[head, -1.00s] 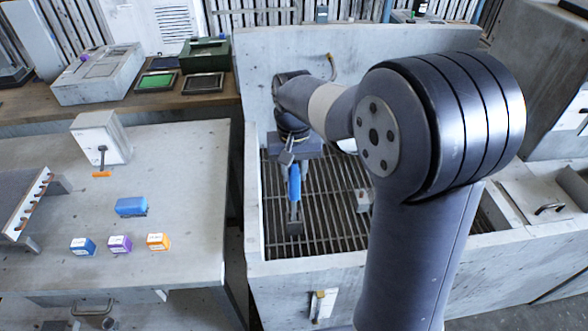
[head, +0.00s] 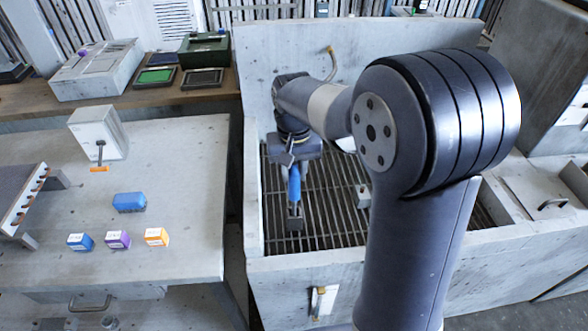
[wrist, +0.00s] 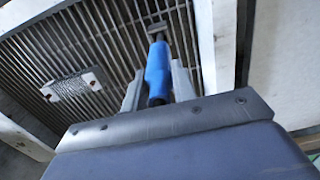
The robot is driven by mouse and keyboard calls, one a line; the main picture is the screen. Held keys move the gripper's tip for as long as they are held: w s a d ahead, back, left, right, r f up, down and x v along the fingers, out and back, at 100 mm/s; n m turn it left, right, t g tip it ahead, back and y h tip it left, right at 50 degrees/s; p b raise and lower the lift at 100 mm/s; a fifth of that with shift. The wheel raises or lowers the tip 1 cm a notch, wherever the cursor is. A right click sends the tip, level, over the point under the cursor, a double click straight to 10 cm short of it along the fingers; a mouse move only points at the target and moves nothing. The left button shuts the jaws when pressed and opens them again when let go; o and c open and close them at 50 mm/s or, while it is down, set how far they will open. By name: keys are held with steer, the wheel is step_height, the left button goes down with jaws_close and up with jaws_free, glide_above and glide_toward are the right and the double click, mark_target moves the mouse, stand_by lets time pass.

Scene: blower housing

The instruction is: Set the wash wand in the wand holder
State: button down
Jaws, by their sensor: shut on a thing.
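The wash wand (head: 295,188) has a blue handle and a grey metal head at its lower end. My gripper (head: 293,168) is shut on the handle and holds the wand head-down over the slatted basin. In the wrist view the blue handle (wrist: 158,72) sits between the two fingers of my gripper (wrist: 157,84), with the wand's head pointing away over the slats. Whether the head touches the slats is unclear. I cannot surely identify the wand holder; a small pale bracket (head: 323,302) is on the basin's front wall.
The basin's slatted floor (head: 330,225) has concrete walls around it. A small grey block (head: 362,196) lies on the slats right of the wand, also in the wrist view (wrist: 73,86). The left table (head: 180,200) holds a blue block (head: 129,202) and several small coloured boxes.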

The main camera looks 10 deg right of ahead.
steer(key=shift+f, duration=0.1)
stand_by(0.3)
steer(key=shift+f+b, duration=0.55)
steer(key=shift+f, duration=0.35)
stand_by(0.4)
steer(key=c, duration=1.1)
jaws_free()
step_height(320, 180, up, 11)
steer(key=shift+f, duration=0.1)
